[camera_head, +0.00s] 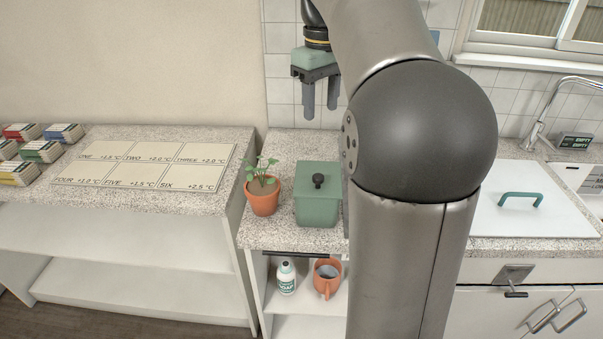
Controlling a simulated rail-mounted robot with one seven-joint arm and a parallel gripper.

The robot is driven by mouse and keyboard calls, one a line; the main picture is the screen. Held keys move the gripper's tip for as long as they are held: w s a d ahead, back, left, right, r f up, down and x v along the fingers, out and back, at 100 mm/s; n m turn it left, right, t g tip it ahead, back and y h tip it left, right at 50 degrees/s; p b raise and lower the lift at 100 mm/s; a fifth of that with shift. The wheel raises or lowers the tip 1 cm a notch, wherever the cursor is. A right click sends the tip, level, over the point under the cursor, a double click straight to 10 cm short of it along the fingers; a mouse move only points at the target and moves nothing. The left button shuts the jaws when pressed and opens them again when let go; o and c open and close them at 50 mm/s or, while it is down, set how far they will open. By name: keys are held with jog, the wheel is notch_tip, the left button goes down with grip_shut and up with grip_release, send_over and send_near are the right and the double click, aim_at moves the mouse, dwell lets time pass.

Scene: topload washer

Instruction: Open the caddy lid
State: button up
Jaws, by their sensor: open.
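The green caddy (317,212) stands on the speckled counter, left of my arm. Its green lid (306,171) lies flat on top and looks closed, with a black round knob (318,181) in the middle. My gripper (320,106) is open and empty. It hangs with its fingers pointing down, in front of the tiled wall and higher in the picture than the caddy, apart from it. My arm covers the area just right of the caddy, and its right edge is close to my arm in the picture.
A potted plant (263,194) stands close left of the caddy. A shelf below holds a white bottle (286,278) and an orange mug (327,278). A white lid with a teal handle (521,200) lies right of my arm, near the sink faucet (547,115). A labelled board (146,165) lies left.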

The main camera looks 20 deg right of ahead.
aim_at(318, 176)
notch_tip(318, 176, down, 17)
jog(key=shift+r+b, duration=0.1)
jog(key=shift+b, duration=0.25)
grip_shut()
